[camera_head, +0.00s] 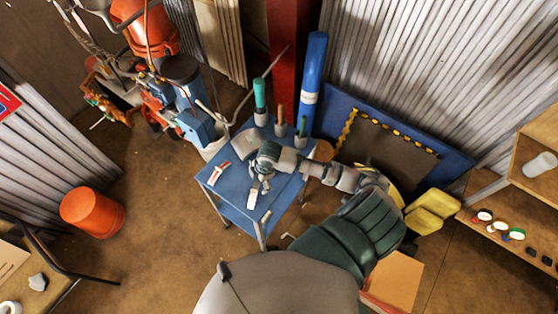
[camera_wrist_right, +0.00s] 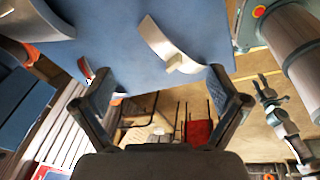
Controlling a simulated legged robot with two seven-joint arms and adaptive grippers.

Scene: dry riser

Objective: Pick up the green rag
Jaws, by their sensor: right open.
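I cannot make out a green rag in either view. My right gripper (camera_head: 263,182) is over the blue table (camera_head: 279,200) in the head view. In the right wrist view the right gripper (camera_wrist_right: 158,76) is open, its two dark fingers spread with nothing between them. A pale, flat, bent piece (camera_wrist_right: 165,45) lies on the blue surface beyond the fingertips. A small white piece (camera_head: 252,198) lies on the table close to the gripper in the head view. My left gripper is in neither view.
A red-and-white item (camera_head: 219,174) lies on the table's left part. Upright holders with a green-topped tool (camera_head: 260,94) stand at its back. A blue pipe (camera_head: 314,70) rises behind. An orange bucket (camera_head: 92,212) stands on the floor at left; shelves (camera_head: 520,215) are at right.

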